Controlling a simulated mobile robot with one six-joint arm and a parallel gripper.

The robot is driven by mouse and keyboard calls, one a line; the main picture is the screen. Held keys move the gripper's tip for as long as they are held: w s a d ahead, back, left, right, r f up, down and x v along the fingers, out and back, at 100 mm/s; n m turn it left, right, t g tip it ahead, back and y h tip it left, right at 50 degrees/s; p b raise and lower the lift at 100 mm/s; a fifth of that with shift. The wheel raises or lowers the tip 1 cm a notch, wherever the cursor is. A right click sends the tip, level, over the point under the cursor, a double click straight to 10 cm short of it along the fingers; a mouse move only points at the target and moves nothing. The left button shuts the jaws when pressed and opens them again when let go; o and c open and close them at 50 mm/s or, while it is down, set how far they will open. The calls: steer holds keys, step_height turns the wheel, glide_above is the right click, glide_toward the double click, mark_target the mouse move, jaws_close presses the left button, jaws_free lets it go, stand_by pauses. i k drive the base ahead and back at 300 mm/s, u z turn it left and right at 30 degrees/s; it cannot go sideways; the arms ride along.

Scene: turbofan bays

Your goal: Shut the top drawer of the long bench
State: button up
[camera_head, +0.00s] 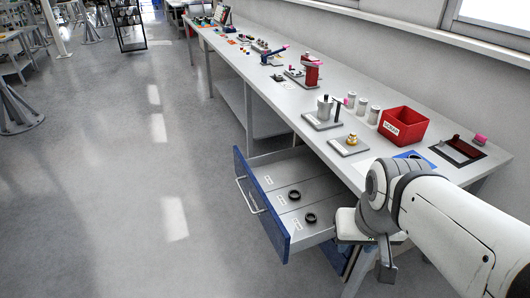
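The top drawer (264,208) of the long bench (300,97) is pulled well out toward the aisle. It has a blue front with a pale bar handle (249,195). Inside its grey tray lie two black rings (294,195) (310,218) and small white labels. My gripper (388,272) is at the lower right, beside the near side of the drawer and away from the handle. It appears apart from the drawer front. Its fingers are mostly hidden by my wrist, so their opening does not show.
A red bin (403,126), white canisters (362,106), a fixture with a metal cup (324,111) and a red device (312,73) stand on the benchtop. Another blue front (338,258) shows below the drawer. The grey floor (150,200) left of the drawer is clear.

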mark_target(267, 180)
steer(key=u, duration=0.15)
steer(key=i, duration=1.05)
steer(key=u, duration=0.15)
steer(key=k, duration=1.5)
steer(key=u, duration=0.95)
steer(key=i, duration=1)
steer(key=u, duration=0.05)
